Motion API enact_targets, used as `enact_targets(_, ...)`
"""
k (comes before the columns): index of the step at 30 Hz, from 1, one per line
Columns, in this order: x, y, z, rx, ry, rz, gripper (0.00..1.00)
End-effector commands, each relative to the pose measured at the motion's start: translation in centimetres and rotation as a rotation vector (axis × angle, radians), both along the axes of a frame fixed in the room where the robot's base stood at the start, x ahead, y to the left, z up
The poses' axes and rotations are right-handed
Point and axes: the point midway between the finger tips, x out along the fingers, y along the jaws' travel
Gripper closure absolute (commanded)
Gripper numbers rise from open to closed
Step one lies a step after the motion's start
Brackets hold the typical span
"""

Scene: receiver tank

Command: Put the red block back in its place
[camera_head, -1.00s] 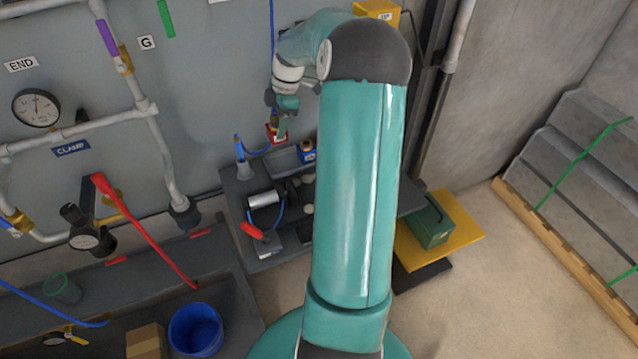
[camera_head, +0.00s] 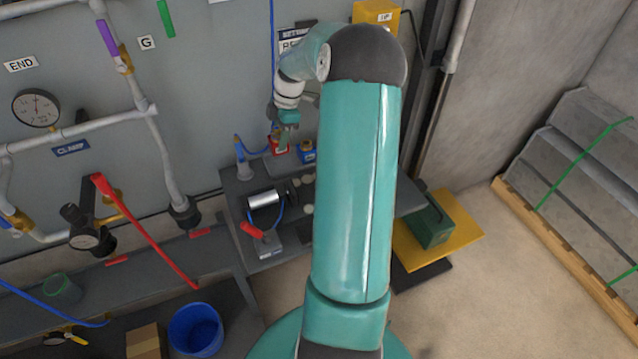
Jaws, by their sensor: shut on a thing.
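The red block (camera_head: 280,147) is small and sits under my gripper (camera_head: 285,136), at the back of the grey bench against the wall. My gripper points down and is shut on the red block, its fingers partly covering it. A blue block (camera_head: 307,152) stands just to the right of the red one, on the bench. Whether the red block touches the bench surface cannot be told from this view.
My arm hides the bench's right part. A blue bucket (camera_head: 196,329) stands at lower left.

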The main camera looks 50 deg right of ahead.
Motion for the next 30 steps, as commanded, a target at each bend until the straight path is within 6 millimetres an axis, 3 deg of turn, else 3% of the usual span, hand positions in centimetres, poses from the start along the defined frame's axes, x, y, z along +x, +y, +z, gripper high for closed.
enact_targets(30, 0.0, 0.0, -4.6, 0.001, 0.0, 0.001, 0.82)
